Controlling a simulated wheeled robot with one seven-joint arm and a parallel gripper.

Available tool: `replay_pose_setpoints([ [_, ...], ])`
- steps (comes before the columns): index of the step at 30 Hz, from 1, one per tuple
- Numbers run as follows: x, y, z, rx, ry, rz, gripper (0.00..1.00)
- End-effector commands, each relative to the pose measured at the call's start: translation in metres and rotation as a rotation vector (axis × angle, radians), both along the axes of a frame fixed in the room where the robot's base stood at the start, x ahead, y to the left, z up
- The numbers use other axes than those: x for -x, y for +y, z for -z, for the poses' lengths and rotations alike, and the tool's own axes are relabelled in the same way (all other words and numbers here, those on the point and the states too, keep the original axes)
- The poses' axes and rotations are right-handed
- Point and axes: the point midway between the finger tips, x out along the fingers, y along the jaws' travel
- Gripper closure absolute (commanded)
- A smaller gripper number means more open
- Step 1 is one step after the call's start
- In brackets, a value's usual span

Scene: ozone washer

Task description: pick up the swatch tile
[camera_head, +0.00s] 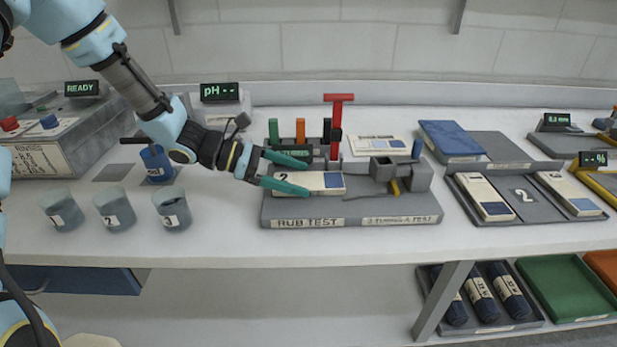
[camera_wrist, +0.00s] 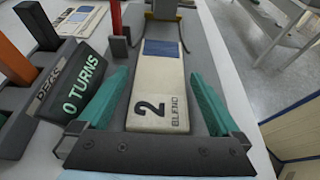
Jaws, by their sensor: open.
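The swatch tile (camera_head: 332,182) is a cream tile marked "2" with a blue patch, lying flat on the grey rub test stand (camera_head: 380,208). In the wrist view the tile (camera_wrist: 160,84) reads "2 BLEND" and points away from me, its blue patch at the far end. My gripper (camera_head: 309,179) is open, coming in from the left over the near end of the tile. In the wrist view my gripper's teal fingers (camera_wrist: 158,78) lie on either side of the tile, with gaps. I cannot tell whether they are level with it or above it.
A red T-handled post (camera_head: 337,120) and coloured pegs (camera_head: 300,130) stand behind the tile. A grey block (camera_head: 408,175) stands at its right. Several grey cups (camera_head: 115,208) are at left. More tiles sit in a tray (camera_head: 525,200) at right. A "0 TURNS" display (camera_wrist: 85,90) is near the left finger.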

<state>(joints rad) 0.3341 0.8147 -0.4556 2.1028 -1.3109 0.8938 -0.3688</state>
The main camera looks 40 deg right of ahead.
Motion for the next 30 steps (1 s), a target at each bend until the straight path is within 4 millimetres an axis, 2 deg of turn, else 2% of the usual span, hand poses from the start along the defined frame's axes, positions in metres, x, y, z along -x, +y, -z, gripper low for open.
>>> replay_pose_setpoints([
  [4, 0.0075, -0.0086, 0.0045, -0.002, 0.000, 0.001, 0.00],
  [11, 0.0076, -0.0092, 0.0058, -0.001, -0.001, -0.001, 0.00],
  [30, 0.0074, -0.0090, 0.0056, -0.001, -0.001, -0.001, 0.72],
])
